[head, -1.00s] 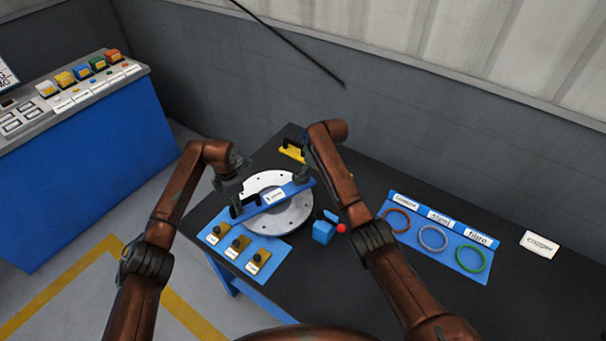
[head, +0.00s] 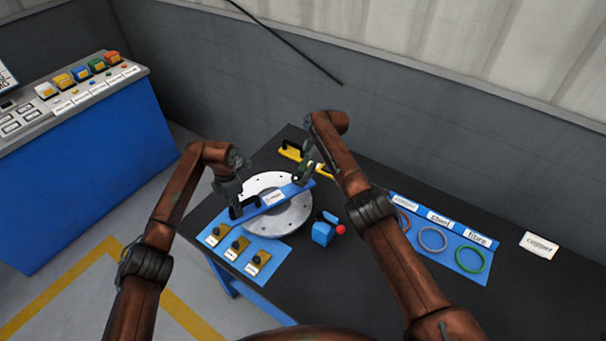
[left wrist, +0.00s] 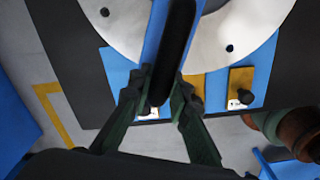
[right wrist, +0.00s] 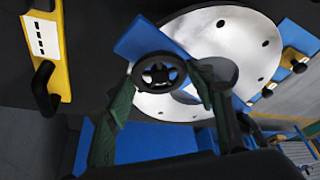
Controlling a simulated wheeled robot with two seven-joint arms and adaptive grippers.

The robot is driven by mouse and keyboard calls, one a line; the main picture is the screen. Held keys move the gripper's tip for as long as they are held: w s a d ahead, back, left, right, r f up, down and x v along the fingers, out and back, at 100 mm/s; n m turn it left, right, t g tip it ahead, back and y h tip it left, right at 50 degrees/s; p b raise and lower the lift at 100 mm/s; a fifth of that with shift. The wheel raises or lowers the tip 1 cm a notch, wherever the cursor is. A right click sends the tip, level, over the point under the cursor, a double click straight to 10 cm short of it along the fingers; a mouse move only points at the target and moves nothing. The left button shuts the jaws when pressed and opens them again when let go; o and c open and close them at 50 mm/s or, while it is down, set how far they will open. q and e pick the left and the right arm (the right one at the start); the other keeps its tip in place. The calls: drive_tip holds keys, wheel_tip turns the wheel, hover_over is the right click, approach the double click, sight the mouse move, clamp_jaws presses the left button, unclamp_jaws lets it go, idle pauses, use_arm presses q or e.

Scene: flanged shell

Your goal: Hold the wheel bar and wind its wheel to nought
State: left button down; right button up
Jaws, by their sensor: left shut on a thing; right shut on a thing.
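The blue wheel bar (head: 270,201), with a white label, lies across the round grey flange (head: 292,218). My left gripper (head: 233,196) is shut on the bar's black handle at its left end; in the left wrist view the fingers (left wrist: 162,100) close on both sides of the black handle (left wrist: 176,50). My right gripper (head: 304,175) is at the bar's right end. In the right wrist view its fingers (right wrist: 165,92) are on either side of the black spoked wheel (right wrist: 158,70), shut on it. I cannot read any scale or mark on the wheel.
A yellow bar (head: 292,152) with a black handle lies behind. A blue plate with dark-knobbed yellow pieces (head: 236,246) is in front.

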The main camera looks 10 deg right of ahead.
drive_tip(key=o, duration=1.2)
drive_tip(key=shift+c, duration=0.2)
drive_tip(key=shift+r, duration=0.1)
drive_tip(key=v, duration=1.1)
drive_tip(key=shift+d+r, duration=0.25)
drive_tip(key=shift+r, duration=0.05)
